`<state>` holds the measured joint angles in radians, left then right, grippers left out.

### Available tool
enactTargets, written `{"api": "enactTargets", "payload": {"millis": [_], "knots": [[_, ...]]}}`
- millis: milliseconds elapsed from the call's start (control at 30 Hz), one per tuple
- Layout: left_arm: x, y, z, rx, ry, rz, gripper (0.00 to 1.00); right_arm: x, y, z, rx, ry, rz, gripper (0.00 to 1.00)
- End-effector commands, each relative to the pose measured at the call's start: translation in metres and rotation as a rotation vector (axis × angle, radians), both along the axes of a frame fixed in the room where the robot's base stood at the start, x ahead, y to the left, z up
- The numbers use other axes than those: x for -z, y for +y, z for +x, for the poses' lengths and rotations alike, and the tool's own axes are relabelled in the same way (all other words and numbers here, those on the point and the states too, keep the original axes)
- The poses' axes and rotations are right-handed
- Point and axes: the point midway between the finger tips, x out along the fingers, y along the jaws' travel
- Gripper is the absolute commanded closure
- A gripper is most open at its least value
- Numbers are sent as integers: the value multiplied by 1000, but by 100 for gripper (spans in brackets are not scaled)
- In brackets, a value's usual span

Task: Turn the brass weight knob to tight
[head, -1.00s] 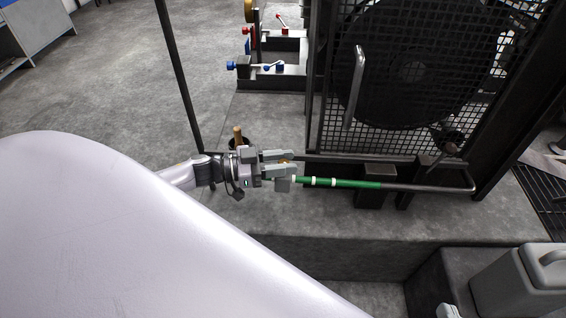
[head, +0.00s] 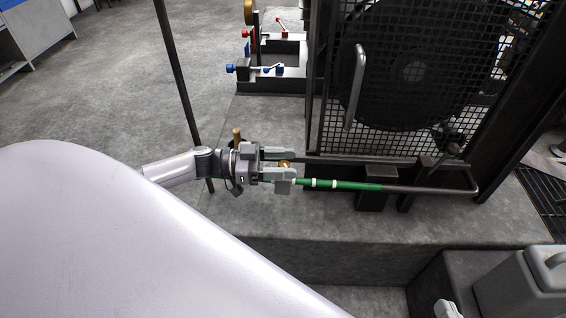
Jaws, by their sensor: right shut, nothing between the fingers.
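A small brass knob (head: 285,163) shows between the fingers of my left gripper (head: 284,164). It sits near the left end of a bar (head: 340,184) with a green sleeve and white bands. My left gripper reaches in from the left with its two grey fingers apart, one above and one below the knob. I cannot tell whether either finger touches it, and the fingers partly hide it.
A black mesh guard (head: 335,125) with a large dark wheel stands behind the bar. Blue and red levers (head: 273,68) are at the back. A dark upright post (head: 178,75) stands left of my gripper. A grey canister (head: 515,285) is at the lower right.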

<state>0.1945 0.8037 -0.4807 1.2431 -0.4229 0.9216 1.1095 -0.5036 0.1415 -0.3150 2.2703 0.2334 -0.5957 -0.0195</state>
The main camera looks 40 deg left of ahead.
Motion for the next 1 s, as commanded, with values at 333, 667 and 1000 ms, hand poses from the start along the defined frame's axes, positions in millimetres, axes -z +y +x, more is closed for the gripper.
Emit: {"api": "enactTargets", "payload": {"millis": [333,667,1000], "knots": [[0,6,-5,1,3,3,47,-2,-1,0,1,-4,-5,100],[-1,48,-34,0,3,3,47,-1,-8,-5,11,2,-58,100],[-2,58,-42,1,0,0,47,1,-12,-5,13,1,-75,100]]}}
